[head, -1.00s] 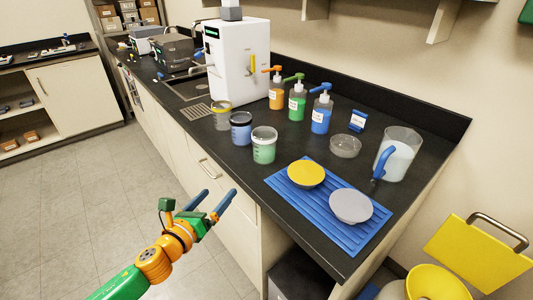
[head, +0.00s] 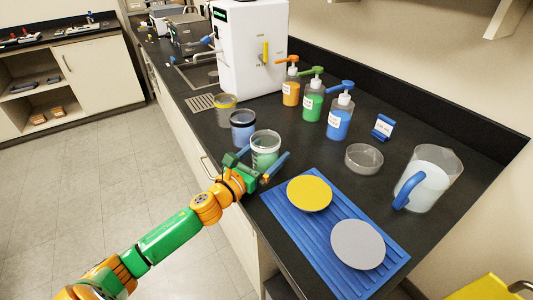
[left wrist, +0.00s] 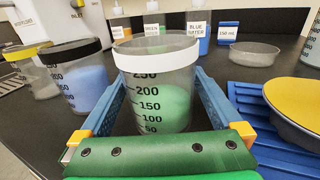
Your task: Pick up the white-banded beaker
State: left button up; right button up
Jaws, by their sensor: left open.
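The white-banded beaker (head: 265,150) stands upright on the black counter, with green contents and a white band at its rim. It fills the middle of the left wrist view (left wrist: 160,90). My left gripper (head: 262,163) is open, with one blue finger on each side of the beaker. In the left wrist view the gripper (left wrist: 160,85) shows a gap beside the beaker, and the fingers do not look closed on it. My right gripper is not in view.
A black-banded beaker (head: 243,130) with blue contents stands close on the left, and a yellow-banded beaker (head: 226,112) beyond it. A blue mat (head: 318,226) with yellow and grey dishes lies to the right. Pump bottles (head: 312,102) stand behind. A pitcher (head: 428,183) is farther right.

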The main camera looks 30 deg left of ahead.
aim_at(274, 135)
pick_arm(q)
jog(key=shift+w, duration=0.15)
jog(key=shift+s+r, duration=0.1)
jog(key=shift+s, duration=0.1)
jog(key=shift+c, duration=0.9)
jog(key=c, duration=1.2)
jog(key=shift+o, duration=0.2)
jog(key=shift+r, duration=0.35)
jog(key=r, duration=0.1)
jog(key=r+p, duration=0.1)
jog(key=r, duration=0.1)
jog(key=shift+d+r, duration=0.2)
jog(key=shift+r, duration=0.1)
jog(key=s+d+r+p, duration=0.4)
jog(key=s+d+r, duration=0.4)
jog(key=d, duration=0.2)
jog(key=shift+s+d+r, duration=0.25)
jog(key=shift+s+r, duration=0.1)
